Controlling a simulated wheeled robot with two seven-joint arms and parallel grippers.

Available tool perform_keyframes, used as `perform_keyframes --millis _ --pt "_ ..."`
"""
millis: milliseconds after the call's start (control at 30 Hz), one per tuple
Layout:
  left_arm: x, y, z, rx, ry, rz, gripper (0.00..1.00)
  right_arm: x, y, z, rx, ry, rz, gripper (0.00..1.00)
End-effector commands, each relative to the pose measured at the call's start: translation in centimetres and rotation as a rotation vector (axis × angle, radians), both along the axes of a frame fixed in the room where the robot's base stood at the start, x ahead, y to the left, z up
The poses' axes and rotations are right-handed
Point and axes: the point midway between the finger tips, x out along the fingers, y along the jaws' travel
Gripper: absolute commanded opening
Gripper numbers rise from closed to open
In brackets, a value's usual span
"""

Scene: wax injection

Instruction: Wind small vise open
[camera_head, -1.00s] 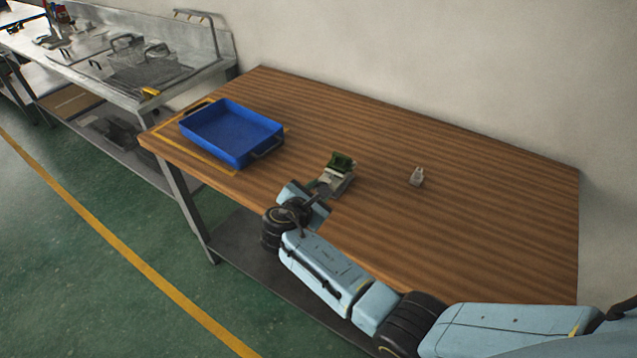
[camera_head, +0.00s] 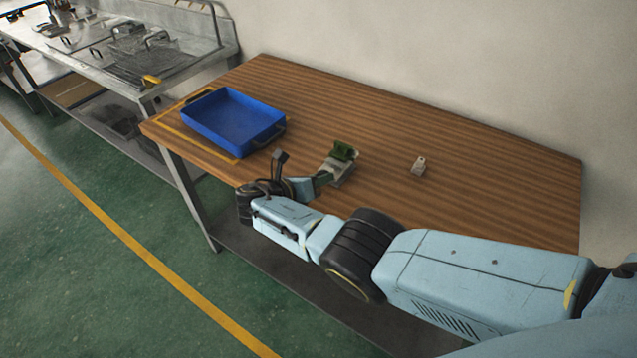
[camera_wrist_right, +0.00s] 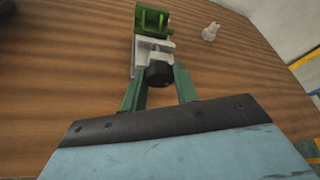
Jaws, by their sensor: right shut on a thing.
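The small vise (camera_head: 341,173) is a pale grey metal body on the wooden table, near its front edge. A green part (camera_head: 344,151) sits at its far end, and it shows clearly in the wrist view (camera_wrist_right: 153,20). A dark round knob (camera_wrist_right: 158,74) is on the vise's near end. My right gripper (camera_head: 323,178) reaches the vise from the front left; in the wrist view its two green fingers (camera_wrist_right: 159,80) stand on either side of the knob and are shut on it. The exact contact is partly hidden by the knob. My left gripper is not in view.
A blue tray (camera_head: 233,122) stands on the table to the left of the vise. A small whitish object (camera_head: 419,166) stands to the right, also seen in the wrist view (camera_wrist_right: 210,32). The right part of the wooden table (camera_head: 500,190) is clear. A metal bench (camera_head: 150,80) is at the back left.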

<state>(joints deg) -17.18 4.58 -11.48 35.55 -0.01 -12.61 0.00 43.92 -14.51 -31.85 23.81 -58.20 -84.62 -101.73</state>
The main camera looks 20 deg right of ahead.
Motion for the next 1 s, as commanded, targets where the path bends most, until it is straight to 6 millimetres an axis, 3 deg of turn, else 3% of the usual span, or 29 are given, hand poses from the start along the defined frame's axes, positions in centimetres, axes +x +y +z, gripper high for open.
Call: perform_keyframes --millis 300,900,933,1000 --pt "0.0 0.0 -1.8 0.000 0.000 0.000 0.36 0.1 0.0 -0.2 -0.092 0.116 0.000 0.07" --pt "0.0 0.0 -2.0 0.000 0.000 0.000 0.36 0.1 0.1 -0.1 -0.114 0.147 0.001 0.07" --pt "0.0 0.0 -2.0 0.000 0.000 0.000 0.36 0.1 0.1 -0.1 -0.114 0.147 0.001 0.31" --pt "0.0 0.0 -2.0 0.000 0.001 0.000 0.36 0.1 0.1 -0.1 -0.114 0.147 0.001 0.40"
